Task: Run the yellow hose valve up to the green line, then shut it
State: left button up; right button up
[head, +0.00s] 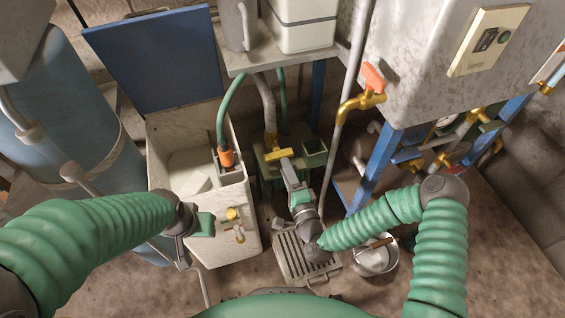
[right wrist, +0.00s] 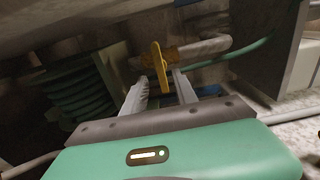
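The yellow hose valve lever (head: 279,154) sits at the lower end of a grey hose (head: 266,100), above a dark green box-like stand. My right gripper (head: 285,165) reaches up to it from below. In the right wrist view the lever (right wrist: 160,68) stands upright between and just beyond the two fingertips (right wrist: 161,85). A gap shows between the fingers, so the gripper is open; contact with the lever cannot be told. My left gripper (head: 205,224) is at the front of the white chest, clear of the valve; its fingers are unclear. I cannot make out a green line.
An open white chest (head: 245,200) with a blue lid (head: 155,55) is left of the valve. A brass tap with an orange handle (head: 373,77) hangs right. A slatted grate (head: 290,258) and metal pot (head: 376,262) are below. A blue leg (head: 375,165) stands right.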

aim_at(279, 155)
jog(key=x, duration=0.4)
jog(key=shift+w+a+b, duration=0.1)
jog(key=shift+a+b, duration=0.25)
jog(key=shift+a, duration=0.1)
jog(key=shift+d, duration=0.2)
jog(key=c, duration=0.4)
jog(key=shift+a, duration=0.1)
grip_shut()
